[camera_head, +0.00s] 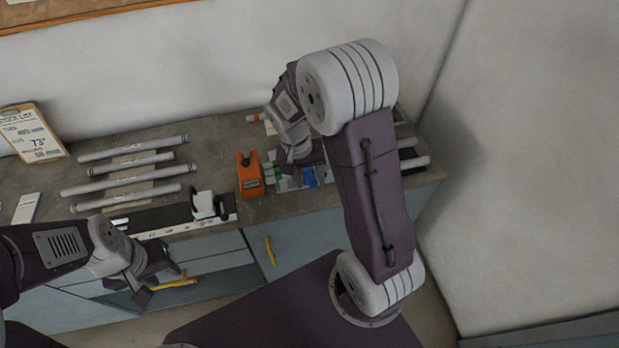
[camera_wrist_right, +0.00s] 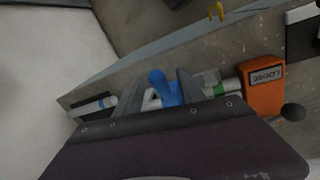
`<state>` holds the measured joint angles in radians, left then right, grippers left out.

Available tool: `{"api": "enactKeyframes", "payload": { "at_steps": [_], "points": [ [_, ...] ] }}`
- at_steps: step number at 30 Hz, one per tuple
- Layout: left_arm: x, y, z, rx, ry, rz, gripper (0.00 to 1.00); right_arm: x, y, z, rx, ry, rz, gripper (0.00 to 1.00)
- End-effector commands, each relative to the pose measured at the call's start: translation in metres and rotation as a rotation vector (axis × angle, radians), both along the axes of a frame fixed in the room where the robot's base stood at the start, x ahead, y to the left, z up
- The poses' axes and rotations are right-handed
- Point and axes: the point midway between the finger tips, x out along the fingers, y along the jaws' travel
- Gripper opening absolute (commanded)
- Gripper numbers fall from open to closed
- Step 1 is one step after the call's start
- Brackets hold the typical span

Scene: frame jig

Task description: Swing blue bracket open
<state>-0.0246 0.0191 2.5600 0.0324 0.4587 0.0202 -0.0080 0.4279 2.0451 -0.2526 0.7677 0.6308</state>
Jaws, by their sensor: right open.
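The blue bracket (camera_head: 310,176) is at the right part of the counter, beside my right gripper. In the right wrist view the blue bracket (camera_wrist_right: 165,88) stands up between the two grey fingers of my right gripper (camera_wrist_right: 157,84). These fingers are apart, with the bracket in the gap; whether either finger touches it I cannot tell. In the head view my right wrist and forearm hide much of the jig around it. My left gripper (camera_head: 158,284) hangs in front of the cabinet at the lower left, its fingers apart and empty.
An orange block (camera_head: 250,176) stands left of the bracket; the wrist view shows a label on it. Several grey tubes (camera_head: 135,168) lie at the left of the counter. A white clamp-like part (camera_head: 204,204) sits near the front edge. A wall rises at the right.

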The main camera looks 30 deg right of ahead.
Motion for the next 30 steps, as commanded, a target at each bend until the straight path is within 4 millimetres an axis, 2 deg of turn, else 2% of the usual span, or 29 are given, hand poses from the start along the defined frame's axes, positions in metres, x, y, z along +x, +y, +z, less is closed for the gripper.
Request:
{"api": "enactKeyframes", "payload": {
  "at_steps": [3, 9, 10, 12, 15, 30],
  "points": [
    [0.0000, -0.0001, 0.0007, 0.000, 0.000, 0.000, 0.36, -0.0012, -0.0013, -0.0067, 0.001, 0.002, -0.001, 0.46],
    [0.0001, -0.0001, 0.0005, 0.000, 0.000, 0.000, 0.36, -0.0011, -0.0014, -0.0074, 0.001, 0.000, 0.000, 0.46],
    [0.0001, -0.0001, 0.0005, 0.000, 0.000, 0.000, 0.36, -0.0011, -0.0013, -0.0073, 0.001, 0.000, 0.000, 0.44],
    [0.0001, -0.0001, 0.0005, 0.000, 0.000, 0.000, 0.36, -0.0009, -0.0013, -0.0072, 0.001, 0.000, 0.000, 0.24],
    [0.0000, 0.0000, 0.0005, 0.000, 0.000, 0.000, 0.36, -0.0009, -0.0012, -0.0072, 0.001, -0.001, -0.001, 0.00],
    [0.0000, 0.0000, 0.0005, 0.000, 0.000, 0.000, 0.36, -0.0004, -0.0013, -0.0069, 0.000, -0.001, 0.000, 0.00]
  ]
}}
